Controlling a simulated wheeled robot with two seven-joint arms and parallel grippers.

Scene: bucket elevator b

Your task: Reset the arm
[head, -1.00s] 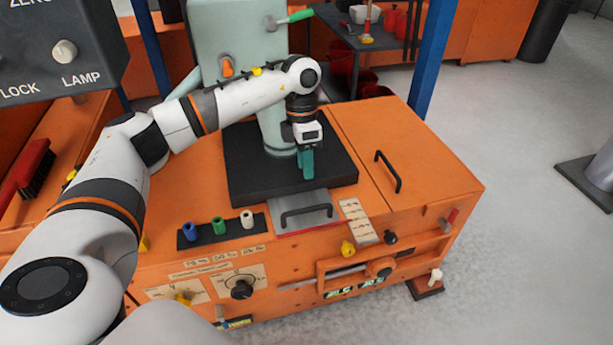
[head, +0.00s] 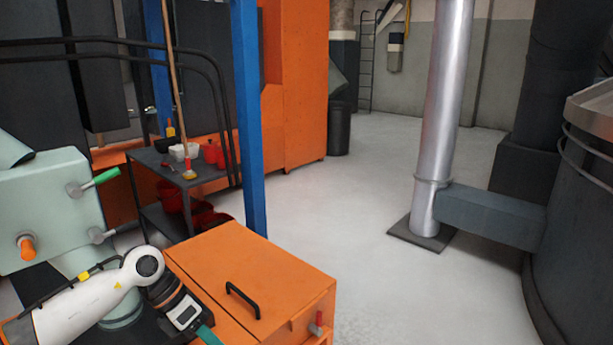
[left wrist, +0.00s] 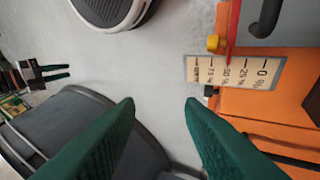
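My left arm (head: 95,300) comes in from the lower left in the head view, in front of the pale green machine (head: 60,200). Its gripper (head: 207,337) is at the bottom edge beside the orange cabinet (head: 250,270), with the green fingers partly cut off. In the left wrist view the two green fingers of my left gripper (left wrist: 160,105) are wide apart with nothing between them. What looks like my right gripper (left wrist: 60,72) shows small at the left of that view, with two dark green fingers apart and empty. My right arm is outside the head view.
The cabinet has a black handle (head: 243,300). A dark shelf cart (head: 180,180) with red containers stands behind, next to a blue post (head: 248,120). A silver pipe (head: 440,110) rises at the right. The grey floor (head: 370,200) between is clear. A percent scale label (left wrist: 235,72) shows in the left wrist view.

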